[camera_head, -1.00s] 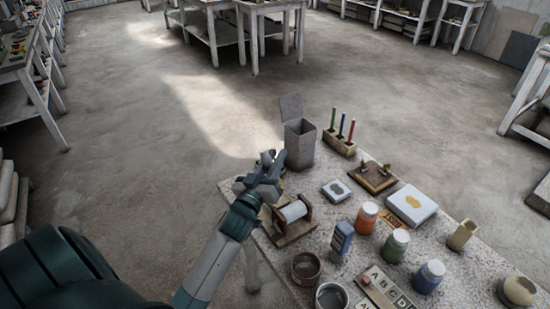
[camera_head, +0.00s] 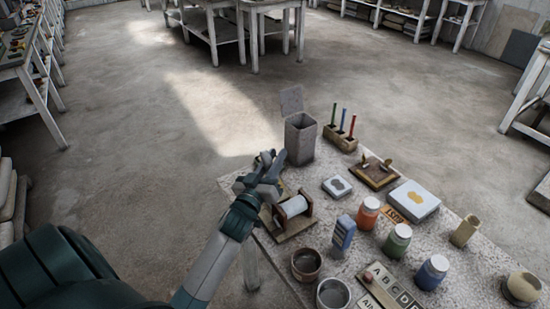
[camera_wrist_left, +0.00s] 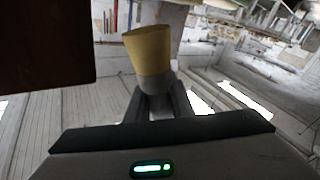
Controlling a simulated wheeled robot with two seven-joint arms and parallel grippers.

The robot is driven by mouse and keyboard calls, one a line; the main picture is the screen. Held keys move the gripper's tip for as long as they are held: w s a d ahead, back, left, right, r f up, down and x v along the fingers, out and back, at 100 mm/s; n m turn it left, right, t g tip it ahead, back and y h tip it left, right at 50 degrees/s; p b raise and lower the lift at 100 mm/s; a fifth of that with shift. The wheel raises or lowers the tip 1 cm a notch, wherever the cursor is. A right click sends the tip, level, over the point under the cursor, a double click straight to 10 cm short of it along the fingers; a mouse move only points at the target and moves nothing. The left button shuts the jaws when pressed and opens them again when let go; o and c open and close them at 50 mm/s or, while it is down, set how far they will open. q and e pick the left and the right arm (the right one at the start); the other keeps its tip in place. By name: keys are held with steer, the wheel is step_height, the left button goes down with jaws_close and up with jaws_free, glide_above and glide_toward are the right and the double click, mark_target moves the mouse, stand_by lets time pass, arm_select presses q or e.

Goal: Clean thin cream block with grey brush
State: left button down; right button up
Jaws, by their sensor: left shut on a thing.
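My left gripper (camera_head: 268,163) is over the table's left edge, above the wire spool stand. In the left wrist view it is shut on the brush (camera_wrist_left: 155,82), with a grey lower part between the fingers and a yellow upper part. The brush is hard to make out in the head view. Two flat pale blocks lie on the table to the right: a smaller pale block (camera_head: 329,182) with a dark olive stain, and a larger pale block (camera_head: 425,204) with a yellow stain. I cannot tell which is the thin cream one. My right gripper is out of view.
A grey open bin (camera_head: 301,140) stands close right of my gripper. A spool (camera_head: 293,207) on a wooden stand is just below. A pen rack (camera_head: 341,139), a wooden board (camera_head: 375,173), jars (camera_head: 398,242), a blue block (camera_head: 343,233) and round pots (camera_head: 306,264) crowd the table.

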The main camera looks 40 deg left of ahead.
arm_select(q)
steer(key=shift+f+b, duration=0.3)
steer(key=shift+f, duration=0.3)
stand_by(0.3)
steer(key=shift+a+f, duration=0.1)
steer(key=shift+s+a+f+b, duration=0.15)
steer(key=shift+s+f+b, duration=0.05)
steer(key=shift+f+b, duration=0.25)
steer(key=shift+s+f, duration=0.1)
steer(key=shift+s, duration=0.05)
